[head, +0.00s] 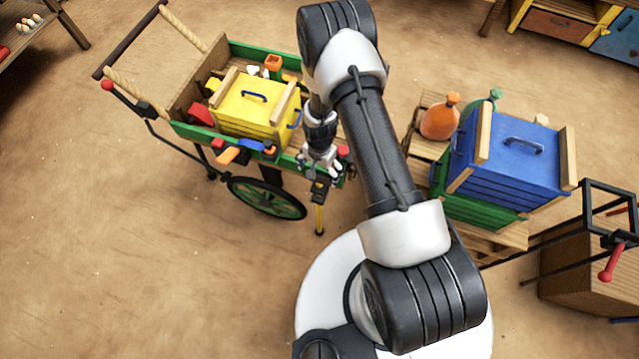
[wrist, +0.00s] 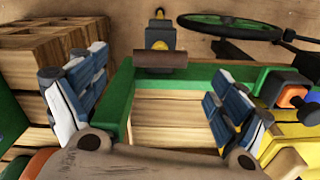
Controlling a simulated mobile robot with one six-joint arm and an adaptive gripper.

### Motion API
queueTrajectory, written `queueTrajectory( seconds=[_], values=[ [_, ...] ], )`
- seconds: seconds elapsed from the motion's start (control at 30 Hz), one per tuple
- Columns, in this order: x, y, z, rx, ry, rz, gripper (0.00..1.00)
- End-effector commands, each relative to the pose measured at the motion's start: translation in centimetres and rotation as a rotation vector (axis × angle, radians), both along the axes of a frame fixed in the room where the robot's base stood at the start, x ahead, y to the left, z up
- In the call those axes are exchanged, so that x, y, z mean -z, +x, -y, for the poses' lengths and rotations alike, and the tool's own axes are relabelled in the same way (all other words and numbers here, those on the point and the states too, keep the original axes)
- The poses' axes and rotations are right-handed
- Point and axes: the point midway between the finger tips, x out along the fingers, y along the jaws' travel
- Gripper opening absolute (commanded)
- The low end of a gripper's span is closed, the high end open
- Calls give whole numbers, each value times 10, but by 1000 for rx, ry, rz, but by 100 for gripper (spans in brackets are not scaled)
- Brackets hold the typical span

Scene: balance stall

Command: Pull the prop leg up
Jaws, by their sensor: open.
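The prop leg (head: 320,216) is a thin yellow leg with a black upper part, hanging at the near right corner of the green-edged cart (head: 180,130) with its lower end near the floor. In the wrist view, the yellow and black prop leg (wrist: 160,38) shows at top centre, behind a brown crossbar piece (wrist: 160,60). My gripper (head: 322,172) is over the cart's right end, just above the leg. In the wrist view my gripper (wrist: 152,95) has its two fingers wide apart, with the cart's edge and wooden bed between them and nothing held.
The cart holds a yellow crate (head: 255,105) and small loose items. Its spoked wheel (head: 266,198) stands left of the leg. A blue crate (head: 515,155) sits on a green one at right, beside an orange bottle (head: 440,118). The floor at left is clear.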

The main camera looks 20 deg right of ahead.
Motion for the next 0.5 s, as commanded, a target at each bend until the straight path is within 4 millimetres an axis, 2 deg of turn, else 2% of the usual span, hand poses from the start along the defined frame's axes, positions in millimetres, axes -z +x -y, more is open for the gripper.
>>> queueTrajectory(
  seconds=[0.03, 0.2, 0.4, 0.5],
  values=[
    [15, -1, 0, 0, 0, -1, 91],
    [51, -1, 0, 0, 0, -3, 91],
    [80, -1, 0, -1, 0, -1, 91],
    [88, 0, 0, -1, 0, 0, 91]
  ],
)
